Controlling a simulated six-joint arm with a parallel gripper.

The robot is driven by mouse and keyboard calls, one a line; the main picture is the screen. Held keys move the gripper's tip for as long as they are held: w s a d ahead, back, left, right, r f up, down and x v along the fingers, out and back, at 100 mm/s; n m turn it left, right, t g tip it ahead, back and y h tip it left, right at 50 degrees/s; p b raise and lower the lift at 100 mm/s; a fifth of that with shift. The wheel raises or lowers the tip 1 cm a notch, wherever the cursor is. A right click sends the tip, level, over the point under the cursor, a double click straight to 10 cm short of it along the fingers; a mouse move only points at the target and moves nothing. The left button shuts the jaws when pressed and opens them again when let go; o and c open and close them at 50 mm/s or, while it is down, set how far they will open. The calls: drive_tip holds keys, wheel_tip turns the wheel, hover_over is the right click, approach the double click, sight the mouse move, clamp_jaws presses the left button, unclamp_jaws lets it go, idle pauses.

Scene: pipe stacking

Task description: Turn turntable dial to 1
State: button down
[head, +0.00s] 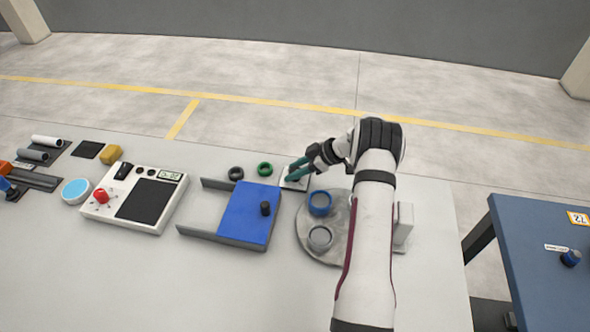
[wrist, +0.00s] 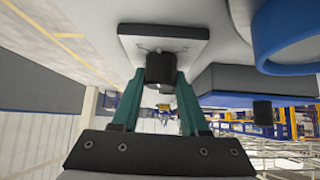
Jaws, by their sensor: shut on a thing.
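The turntable (head: 304,238) is a grey round disc on the table, partly hidden by my arm. A blue ring (head: 320,203) and a grey ring (head: 320,238) stand on it. The dial is a black knob (wrist: 160,69) on a white plate (wrist: 165,34), seen close in the wrist view. The plate (head: 290,185) also shows behind the turntable in the head view. My gripper (head: 294,171) reaches down to it with teal fingers. In the wrist view my gripper (wrist: 160,82) is shut on the knob, one finger on each side. The dial's setting cannot be read.
A blue sliding panel (head: 243,212) with a black knob stands left of the turntable. A black ring (head: 236,173) and a green ring (head: 265,169) lie behind it. A white control box (head: 111,212) is further left. The table's front is clear.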

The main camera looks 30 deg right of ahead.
drive_tip(key=n+g+y, duration=0.1)
drive_tip(key=n, duration=0.1)
drive_tip(key=shift+w+n, duration=0.1)
drive_tip(key=shift+n, duration=0.2)
drive_tip(key=shift+n+g+y, duration=0.5)
drive_tip(key=shift+n+g, duration=0.3)
drive_tip(key=shift+n, duration=0.1)
drive_tip(key=shift+c, duration=2.1)
unclamp_jaws()
drive_tip(key=v, duration=0.7)
drive_tip(key=shift+d+r, duration=0.15)
